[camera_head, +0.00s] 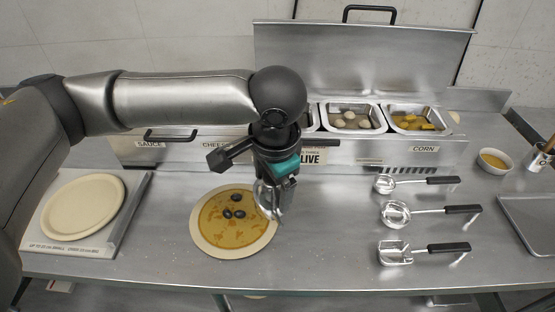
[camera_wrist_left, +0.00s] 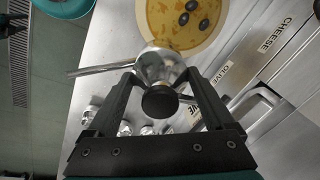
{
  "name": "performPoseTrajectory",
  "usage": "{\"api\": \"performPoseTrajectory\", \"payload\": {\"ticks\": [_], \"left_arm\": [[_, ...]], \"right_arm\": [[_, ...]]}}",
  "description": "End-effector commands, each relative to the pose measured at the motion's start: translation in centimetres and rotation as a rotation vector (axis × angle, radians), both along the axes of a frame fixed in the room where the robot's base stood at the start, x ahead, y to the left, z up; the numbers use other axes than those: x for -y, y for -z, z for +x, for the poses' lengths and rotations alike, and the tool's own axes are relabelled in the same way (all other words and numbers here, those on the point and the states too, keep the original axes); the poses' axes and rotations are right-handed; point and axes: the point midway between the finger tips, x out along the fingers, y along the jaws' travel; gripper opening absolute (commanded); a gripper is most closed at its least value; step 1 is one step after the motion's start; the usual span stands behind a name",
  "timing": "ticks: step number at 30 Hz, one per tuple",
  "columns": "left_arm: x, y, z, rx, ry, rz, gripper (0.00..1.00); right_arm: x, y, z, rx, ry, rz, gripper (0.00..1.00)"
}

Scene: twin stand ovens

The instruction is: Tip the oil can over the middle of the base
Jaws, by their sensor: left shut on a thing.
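My left gripper (camera_head: 268,200) is shut on the oil can (camera_head: 270,198), a shiny metal vessel, just above the right part of the base. In the left wrist view the oil can (camera_wrist_left: 158,68) sits between the two black fingers, with a thin spout pointing left and a dark round end toward the camera. Its tilt is hard to tell. The round base (camera_head: 205,240) lies flat on the counter, spread with yellow-brown sauce and three black olives; it also shows in the left wrist view (camera_wrist_left: 180,42). No flowing oil is visible. My right gripper is not in view.
A board with a plain disc (camera_head: 82,207) lies at the left. Three black-handled metal scoops (camera_head: 395,213) lie at the right. A small bowl (camera_head: 495,161) and a tray (camera_head: 530,222) stand farther right. Labelled food bins (camera_head: 412,122) with a raised lid (camera_head: 370,62) line the back.

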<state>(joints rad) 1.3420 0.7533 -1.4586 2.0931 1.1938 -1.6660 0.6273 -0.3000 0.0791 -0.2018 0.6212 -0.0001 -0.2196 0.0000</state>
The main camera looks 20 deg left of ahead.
Motion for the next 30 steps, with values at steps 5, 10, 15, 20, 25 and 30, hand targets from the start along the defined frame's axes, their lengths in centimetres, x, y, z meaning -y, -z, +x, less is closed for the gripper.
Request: {"api": "performPoseTrajectory", "payload": {"ticks": [5,10,15,20,25,30], "left_arm": [[0.7,-0.6,1.6,-0.032,0.265,-0.014,0.2],[1.2,-0.7,2.8,-0.064,0.517,-0.018,0.2],[1.4,-0.6,4.0,-0.098,0.767,-0.014,0.2],[1.4,-0.4,4.8,-0.131,1.004,-0.001,0.2],[1.1,0.2,5.5,-0.167,1.259,0.02,0.2],[0.6,0.9,5.8,-0.2,1.497,0.051,0.2]], "right_arm": [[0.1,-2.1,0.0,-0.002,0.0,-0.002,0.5],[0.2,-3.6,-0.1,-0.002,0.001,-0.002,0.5],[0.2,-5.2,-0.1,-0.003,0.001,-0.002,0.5],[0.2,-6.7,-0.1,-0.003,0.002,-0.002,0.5],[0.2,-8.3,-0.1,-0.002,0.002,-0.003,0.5],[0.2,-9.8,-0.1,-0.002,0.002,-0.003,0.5]]}}
